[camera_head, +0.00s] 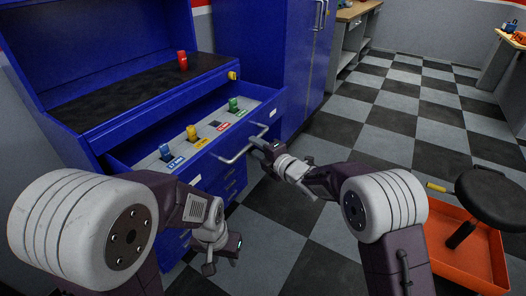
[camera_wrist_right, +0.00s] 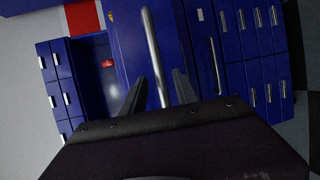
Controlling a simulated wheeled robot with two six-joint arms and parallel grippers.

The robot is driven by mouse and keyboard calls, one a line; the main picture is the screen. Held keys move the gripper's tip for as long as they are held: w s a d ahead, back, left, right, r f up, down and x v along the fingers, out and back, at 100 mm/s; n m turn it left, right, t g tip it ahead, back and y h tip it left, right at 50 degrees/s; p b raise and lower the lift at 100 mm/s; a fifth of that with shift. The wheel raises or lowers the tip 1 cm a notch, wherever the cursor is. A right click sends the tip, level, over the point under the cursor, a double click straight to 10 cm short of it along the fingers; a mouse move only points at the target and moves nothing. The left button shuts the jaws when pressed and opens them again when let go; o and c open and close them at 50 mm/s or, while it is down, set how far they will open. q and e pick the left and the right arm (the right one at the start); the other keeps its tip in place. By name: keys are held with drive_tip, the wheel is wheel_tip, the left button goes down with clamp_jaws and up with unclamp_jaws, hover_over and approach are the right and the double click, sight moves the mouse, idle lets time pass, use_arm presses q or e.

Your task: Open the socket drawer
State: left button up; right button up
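The socket drawer (camera_head: 148,160) of the blue workbench stands pulled out in the head view. It holds blue (camera_head: 165,152), yellow (camera_head: 191,132) and green (camera_head: 233,104) pieces, with coloured labels along its front. A slot by the red label looks empty. Its bar handle (camera_head: 236,155) is on the front, and the bar (camera_wrist_right: 153,50) shows in the right wrist view. My right gripper (camera_head: 258,146) is at the handle, its fingers on both sides of the bar with gaps visible. My left gripper (camera_head: 222,257) hangs low before the lower drawers, apart from the handle; its finger opening is unclear.
A red piece (camera_head: 182,62) stands on the dark bench top (camera_head: 130,92). A tall blue cabinet (camera_head: 275,50) is to the right. An orange tray (camera_head: 455,250) and a black stool (camera_head: 492,195) stand at the right. The checkered floor between is clear.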

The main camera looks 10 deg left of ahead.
drive_tip(key=v, duration=0.5)
drive_tip(key=shift+s+d+r, duration=0.1)
drive_tip(key=shift+s+d, duration=0.05)
